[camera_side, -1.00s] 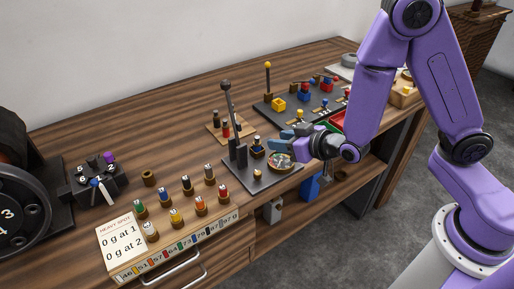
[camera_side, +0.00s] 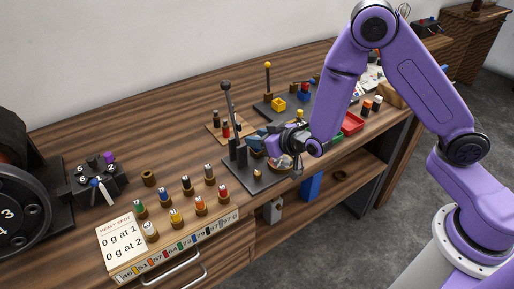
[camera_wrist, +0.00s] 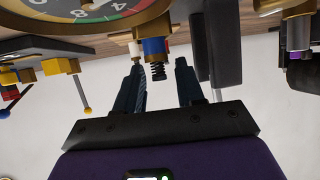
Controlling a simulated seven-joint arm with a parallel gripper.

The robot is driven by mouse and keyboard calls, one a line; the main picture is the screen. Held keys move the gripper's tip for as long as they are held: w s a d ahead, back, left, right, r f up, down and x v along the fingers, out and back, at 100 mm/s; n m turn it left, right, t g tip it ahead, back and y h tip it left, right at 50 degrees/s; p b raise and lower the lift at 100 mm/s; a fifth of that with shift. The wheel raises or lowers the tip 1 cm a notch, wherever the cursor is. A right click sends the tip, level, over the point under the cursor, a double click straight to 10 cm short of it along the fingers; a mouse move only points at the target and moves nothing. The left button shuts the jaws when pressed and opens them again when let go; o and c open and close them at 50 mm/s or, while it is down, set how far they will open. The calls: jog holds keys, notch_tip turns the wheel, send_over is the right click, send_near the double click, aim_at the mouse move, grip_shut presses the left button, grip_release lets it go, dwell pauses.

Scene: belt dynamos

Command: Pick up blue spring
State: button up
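The blue spring piece (camera_wrist: 155,47), a blue collar with a dark coil, shows in the wrist view at the top middle. In that picture it lies between the two fingertips of my gripper (camera_wrist: 160,66), near their tips. The fingers are apart, with a clear gap on both sides of the coil, so my gripper is open and empty. In the side view my gripper (camera_side: 254,141) is over the dark lever plate (camera_side: 262,183), beside the tall black lever (camera_side: 230,112). There the gripper hides the piece.
A round dial gauge (camera_wrist: 95,18) is close by in the wrist view. A wooden board with small pegs (camera_side: 214,129) is behind the lever. Several coloured pieces (camera_side: 200,205) stand near the drawer front. A red tray (camera_side: 352,123) is to the right.

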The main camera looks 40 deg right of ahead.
jog(key=shift+w+f, duration=0.25)
jog(key=shift+w, duration=0.2)
grip_shut()
